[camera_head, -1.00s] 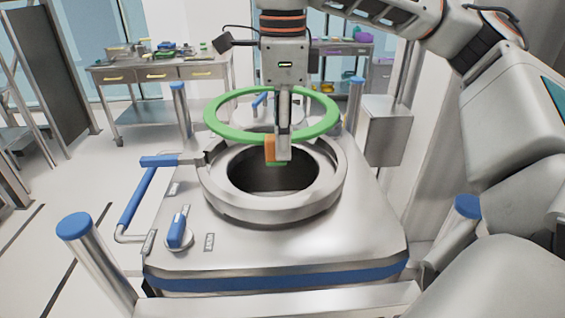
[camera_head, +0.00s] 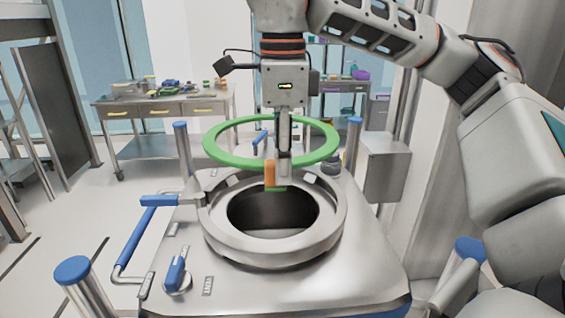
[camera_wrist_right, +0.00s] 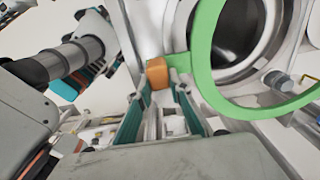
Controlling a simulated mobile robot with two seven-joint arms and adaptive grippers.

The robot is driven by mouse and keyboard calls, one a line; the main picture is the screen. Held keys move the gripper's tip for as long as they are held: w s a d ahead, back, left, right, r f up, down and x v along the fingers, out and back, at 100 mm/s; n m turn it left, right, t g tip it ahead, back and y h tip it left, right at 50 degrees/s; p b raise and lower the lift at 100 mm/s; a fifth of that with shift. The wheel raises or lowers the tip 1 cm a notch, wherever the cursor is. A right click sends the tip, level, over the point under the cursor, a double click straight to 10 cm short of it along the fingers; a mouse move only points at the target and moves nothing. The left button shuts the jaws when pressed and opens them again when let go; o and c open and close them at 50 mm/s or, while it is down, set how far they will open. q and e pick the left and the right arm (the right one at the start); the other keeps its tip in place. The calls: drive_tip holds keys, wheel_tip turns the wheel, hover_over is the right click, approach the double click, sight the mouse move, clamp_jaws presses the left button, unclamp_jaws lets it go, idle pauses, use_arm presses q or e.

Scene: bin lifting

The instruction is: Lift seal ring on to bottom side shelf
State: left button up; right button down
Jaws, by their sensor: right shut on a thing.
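The green seal ring (camera_head: 217,152) is held roughly flat in the air above the round metal opening of the vessel in the head view. My right gripper (camera_head: 277,172) is shut at the ring's near side, with an orange block (camera_head: 269,173) at its fingertips. In the right wrist view, the orange block (camera_wrist_right: 158,74) sits between the fingers, and a green tab joins there to the seal ring (camera_wrist_right: 203,62). My left gripper is not in the head view. I cannot tell which surface is the bottom side shelf.
The metal vessel (camera_head: 225,290) has a round collar, a blue-ended side handle (camera_head: 142,230) and blue-capped posts (camera_head: 72,270). A steel table (camera_head: 160,110) with a lower shelf stands at back left. A shelf rack (camera_head: 345,85) stands behind. Floor at left is mostly clear.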

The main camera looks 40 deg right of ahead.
drive_tip(key=shift+r+p, duration=0.75)
drive_tip(key=shift+r, duration=0.95)
